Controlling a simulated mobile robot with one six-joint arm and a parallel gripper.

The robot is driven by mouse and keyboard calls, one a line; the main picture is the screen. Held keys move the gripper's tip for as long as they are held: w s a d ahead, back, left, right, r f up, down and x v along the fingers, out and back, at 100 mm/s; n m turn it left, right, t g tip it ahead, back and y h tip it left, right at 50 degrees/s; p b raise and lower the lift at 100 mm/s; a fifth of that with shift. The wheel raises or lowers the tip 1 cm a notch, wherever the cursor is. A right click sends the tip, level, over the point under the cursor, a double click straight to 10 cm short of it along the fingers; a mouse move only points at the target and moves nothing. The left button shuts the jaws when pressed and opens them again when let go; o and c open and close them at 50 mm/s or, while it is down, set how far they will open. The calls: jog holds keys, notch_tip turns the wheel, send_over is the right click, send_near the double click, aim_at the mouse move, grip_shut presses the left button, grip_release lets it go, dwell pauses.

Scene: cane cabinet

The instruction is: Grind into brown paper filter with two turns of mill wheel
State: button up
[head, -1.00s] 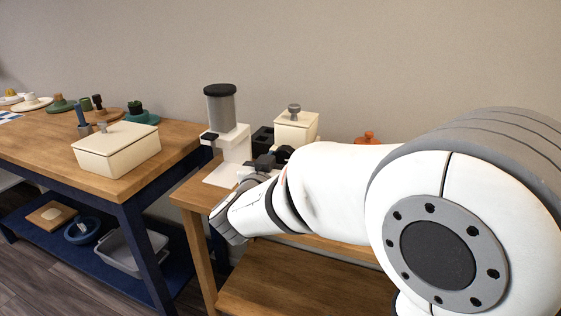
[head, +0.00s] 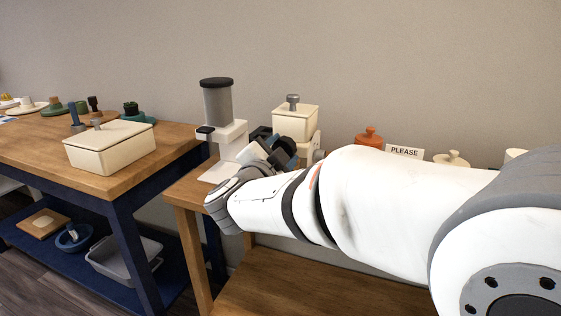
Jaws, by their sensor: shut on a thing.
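My gripper (head: 281,150) is in the head view, at the far end of my white arm. It is dark and tilted, low in front of a cream box-shaped unit (head: 294,122) with a grey knob on top. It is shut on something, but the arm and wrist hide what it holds. A white machine (head: 230,135) with a grey cylindrical hopper (head: 217,103) and a dark lid stands just left of my gripper. I cannot tell which unit carries the mill wheel. I cannot make out the brown paper filter.
An orange lidded pot (head: 368,138), a "PLEASE" sign (head: 404,151) and a cream lid (head: 451,159) stand behind my arm. A cream lidded box (head: 110,148) sits on the left table, with a blue shelf (head: 130,285) below. The wooden lower shelf (head: 300,285) looks bare.

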jog(key=m+b, duration=0.5)
jog(key=m, duration=0.2)
jog(key=m+b, duration=0.3)
jog(key=shift+d+f+m+b, duration=0.1)
jog(key=shift+f+m+b, duration=0.2)
jog(key=shift+f+b, duration=0.05)
dwell(0.4)
jog(key=o, duration=1)
jog(key=shift+r, duration=0.1)
jog(key=shift+s, duration=0.1)
jog(key=p+v, duration=0.2)
jog(key=v, duration=0.5)
jog(key=shift+s, duration=0.3)
